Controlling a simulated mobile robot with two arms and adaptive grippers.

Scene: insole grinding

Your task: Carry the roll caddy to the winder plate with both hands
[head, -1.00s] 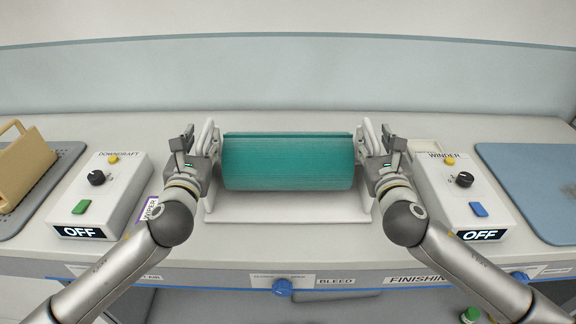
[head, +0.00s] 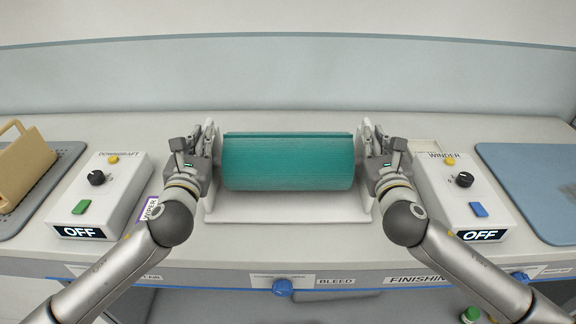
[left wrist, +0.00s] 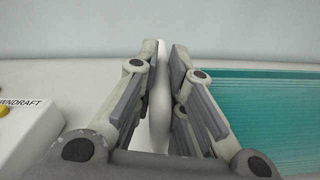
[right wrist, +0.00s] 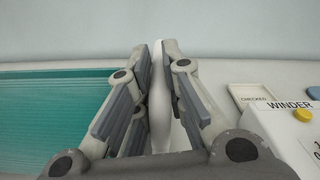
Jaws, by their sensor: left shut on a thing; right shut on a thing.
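The roll caddy (head: 287,209) stands on the bench, a white base with an upright at each end and a teal roll (head: 288,162) between them. My left gripper (head: 197,143) is shut on the caddy's left upright, whose white edge shows between the fingers in the left wrist view (left wrist: 159,100). My right gripper (head: 380,145) is shut on the right upright, also seen between the fingers in the right wrist view (right wrist: 159,105). The base appears to rest on the bench. A blue plate (head: 540,185) lies at the right, beyond the winder box; no label on it shows.
The winder box (head: 468,195) stands right of the caddy and the downdraft box (head: 100,195) left of it; both displays read OFF. A shallow tray (right wrist: 253,97) sits behind the winder box. A tan holder (head: 25,165) stands on a grey mat (head: 70,155) at far left.

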